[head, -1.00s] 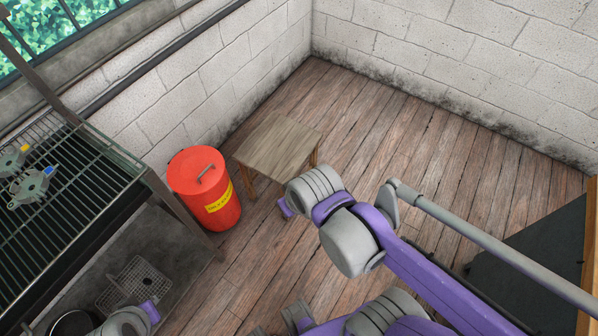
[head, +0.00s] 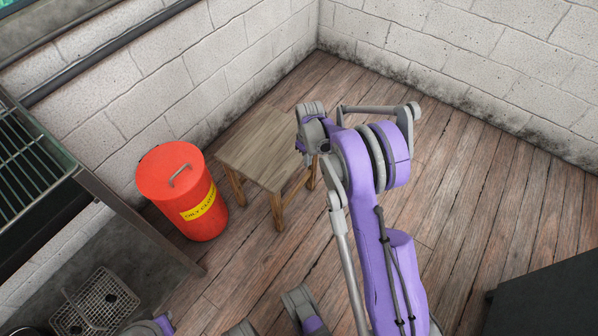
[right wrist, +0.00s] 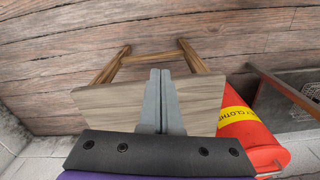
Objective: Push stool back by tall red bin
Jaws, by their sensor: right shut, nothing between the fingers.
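The stool (head: 250,145) has a square grey-brown wooden top and wooden legs. It stands upright on the floor, just right of the tall red bin (head: 178,205), near the back-left wall. The bin has a lid with a handle and a yellow band. My right gripper (head: 312,140) is at the stool's right edge, partly hidden by my arm. In the right wrist view, its fingers (right wrist: 162,105) are shut and empty, overlapping the stool top (right wrist: 105,105). I cannot tell whether they touch it. The bin (right wrist: 238,130) shows at the right there. My left gripper is not clearly visible.
A metal rack (head: 35,150) stands at the left, with a wire basket (head: 95,300) low at its front. White block walls (head: 235,55) close off the back. Plank floor (head: 500,190) is open at right, up to a dark object (head: 545,305) at lower right.

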